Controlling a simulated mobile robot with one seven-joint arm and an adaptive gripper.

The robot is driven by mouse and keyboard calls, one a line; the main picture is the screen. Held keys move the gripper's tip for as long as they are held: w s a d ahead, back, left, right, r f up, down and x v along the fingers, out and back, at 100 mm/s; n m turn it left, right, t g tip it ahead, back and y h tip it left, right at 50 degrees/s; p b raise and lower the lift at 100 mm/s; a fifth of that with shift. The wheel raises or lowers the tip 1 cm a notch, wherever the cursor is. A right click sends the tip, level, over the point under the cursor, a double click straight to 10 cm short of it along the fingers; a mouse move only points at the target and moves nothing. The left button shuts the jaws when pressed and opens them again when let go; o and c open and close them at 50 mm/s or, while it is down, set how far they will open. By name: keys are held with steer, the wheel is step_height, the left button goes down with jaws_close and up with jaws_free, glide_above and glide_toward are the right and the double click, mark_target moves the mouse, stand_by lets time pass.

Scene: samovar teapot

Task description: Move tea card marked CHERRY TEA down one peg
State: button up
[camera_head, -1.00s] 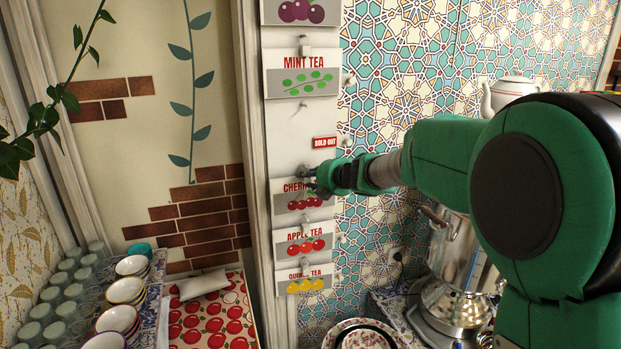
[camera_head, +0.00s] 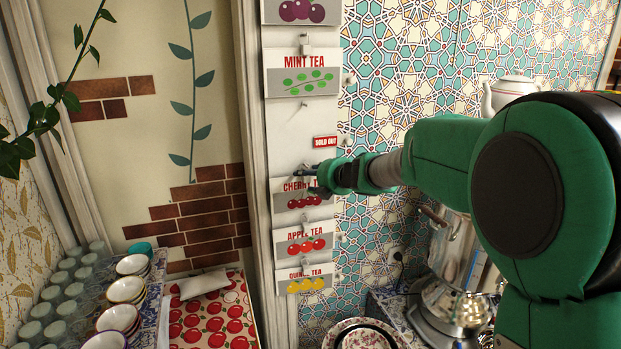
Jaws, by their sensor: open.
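The CHERRY TEA card (camera_head: 299,201) hangs on the white board (camera_head: 286,130), below a bare stretch and above the APPLE TEA card (camera_head: 304,241). The right part of its lettering is hidden by my gripper. My gripper (camera_head: 306,172) is open at the card's top edge, near the peg there. Its fingers look small and dark, and I cannot tell whether they touch the card. The MINT TEA card (camera_head: 302,75) hangs higher up. The QUINCE TEA card (camera_head: 304,280) hangs lowest, under APPLE TEA.
A red SOLD OUT tag (camera_head: 325,142) hangs on a side peg just above my gripper. A metal samovar (camera_head: 455,285) and a patterned plate (camera_head: 345,326) stand lower right. Bowls (camera_head: 126,289) and glasses (camera_head: 60,290) line the left shelf. A white teapot (camera_head: 508,91) is at upper right.

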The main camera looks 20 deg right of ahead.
steer(key=v, duration=1.2)
steer(key=shift+r, duration=0.1)
stand_by(0.4)
steer(key=s+d+f+m+g+h+b, duration=0.15)
steer(key=s+m+h+b, duration=0.45)
steer(key=s+m, duration=0.95)
steer(key=s+a+f+m+g+y, duration=0.1)
steer(key=s+a+f+m+g, duration=0.1)
steer(key=s+a+f, duration=0.2)
steer(key=s+a+f+m+g+y+b, duration=0.1)
steer(key=s+a+f, duration=0.3)
steer(key=s+f, duration=0.4)
steer(key=s+a+f+m+g+y+b, duration=0.1)
steer(key=s+a+f+m+g, duration=0.2)
steer(key=s+f, duration=0.4)
steer(key=s+a, duration=0.1)
steer(key=s, duration=0.6)
steer(key=shift+a, duration=0.3)
